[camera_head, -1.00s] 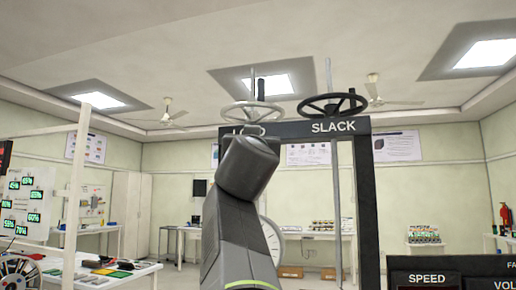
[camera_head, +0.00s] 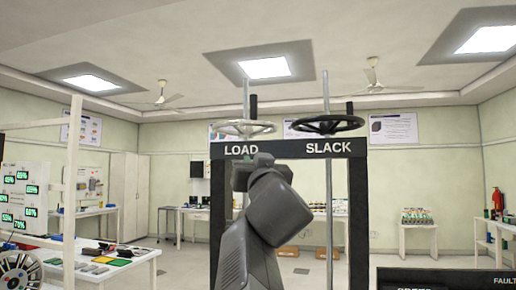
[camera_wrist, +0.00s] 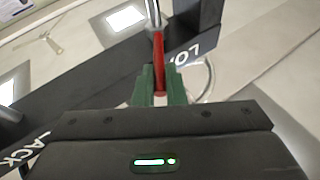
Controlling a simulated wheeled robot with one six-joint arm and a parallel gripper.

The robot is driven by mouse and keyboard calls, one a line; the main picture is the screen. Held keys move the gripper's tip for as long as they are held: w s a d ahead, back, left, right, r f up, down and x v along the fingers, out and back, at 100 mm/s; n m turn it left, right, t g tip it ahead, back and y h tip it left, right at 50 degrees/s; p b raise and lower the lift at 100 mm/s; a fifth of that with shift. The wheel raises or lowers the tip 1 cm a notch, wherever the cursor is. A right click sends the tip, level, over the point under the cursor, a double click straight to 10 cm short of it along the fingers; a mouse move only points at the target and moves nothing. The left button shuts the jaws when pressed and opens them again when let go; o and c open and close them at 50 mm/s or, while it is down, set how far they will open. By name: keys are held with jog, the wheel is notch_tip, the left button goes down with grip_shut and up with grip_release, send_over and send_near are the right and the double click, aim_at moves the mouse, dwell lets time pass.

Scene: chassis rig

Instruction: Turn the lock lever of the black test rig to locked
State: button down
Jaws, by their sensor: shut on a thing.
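The black test rig (camera_head: 288,149) is an upright frame with a top beam marked LOAD and SLACK. The green fingers of my gripper (camera_wrist: 160,88) are shut on the red lever, one on each side. In the head view my gripper (camera_head: 252,167) is just under the LOAD label. My own arm hides the lever there, so its angle against any locked mark cannot be told.
A pale handwheel (camera_head: 248,128) sits above LOAD and a black handwheel (camera_head: 328,124) above SLACK. A metal rod (camera_head: 328,210) runs down through the frame. A white shelf post (camera_head: 70,185) and table (camera_head: 130,268) stand left. A dark panel (camera_head: 440,280) is low right.

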jog(key=shift+f+p, duration=0.1)
jog(key=shift+p, duration=0.35)
jog(key=c, duration=1.8)
grip_release()
jog(key=shift+w, duration=0.1)
jog(key=shift+o, duration=0.2)
